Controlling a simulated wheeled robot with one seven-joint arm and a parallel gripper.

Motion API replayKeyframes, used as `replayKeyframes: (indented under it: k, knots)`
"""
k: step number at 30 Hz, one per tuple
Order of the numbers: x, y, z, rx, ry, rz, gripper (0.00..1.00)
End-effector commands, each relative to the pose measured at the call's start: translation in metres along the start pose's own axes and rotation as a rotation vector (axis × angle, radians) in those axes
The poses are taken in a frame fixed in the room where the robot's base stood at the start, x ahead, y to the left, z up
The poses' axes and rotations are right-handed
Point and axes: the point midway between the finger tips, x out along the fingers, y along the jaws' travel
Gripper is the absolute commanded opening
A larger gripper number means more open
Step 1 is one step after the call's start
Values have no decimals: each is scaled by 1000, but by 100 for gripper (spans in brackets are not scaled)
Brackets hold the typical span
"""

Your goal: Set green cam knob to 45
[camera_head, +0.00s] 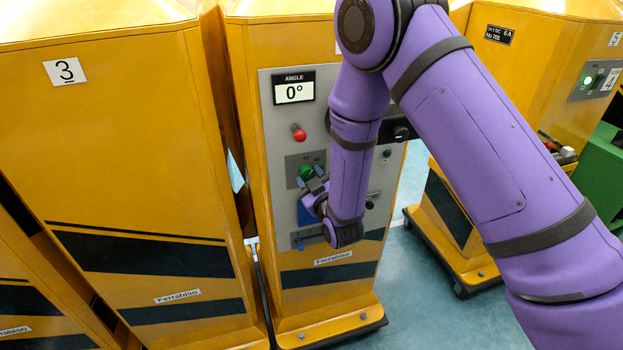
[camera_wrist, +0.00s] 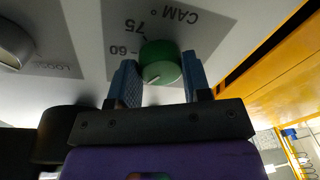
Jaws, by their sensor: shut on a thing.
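The green cam knob (camera_head: 306,172) sits on the grey control panel (camera_head: 283,130) of the middle yellow cabinet. In the wrist view the green knob (camera_wrist: 160,62) is between the two blue fingers of my gripper (camera_wrist: 158,80), which is shut on it. The plate around it reads "CAM °", with the marks 60 and 75 visible; the rest of the scale is hidden. A pale pointer line shows on the knob's face. The display (camera_head: 293,88) above reads "ANGLE 0°". In the head view my gripper (camera_head: 313,183) is at the knob, partly hidden by my purple arm.
A red knob (camera_head: 299,133) is above the cam plate. A blue part (camera_head: 301,243) is low on the panel. A yellow cabinet marked 3 (camera_head: 130,160) stands close on the left, another (camera_head: 540,80) at right. A grey knob (camera_wrist: 12,45) is at left in the wrist view.

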Motion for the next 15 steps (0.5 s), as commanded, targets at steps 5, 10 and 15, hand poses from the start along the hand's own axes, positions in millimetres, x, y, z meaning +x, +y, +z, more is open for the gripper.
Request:
replayKeyframes:
  k: [5,10,15]
  knots:
    - [0,0,1,117,7,11,21]
    - [0,-2,1,198,11,18,21]
    - [0,-2,1,243,14,22,21]
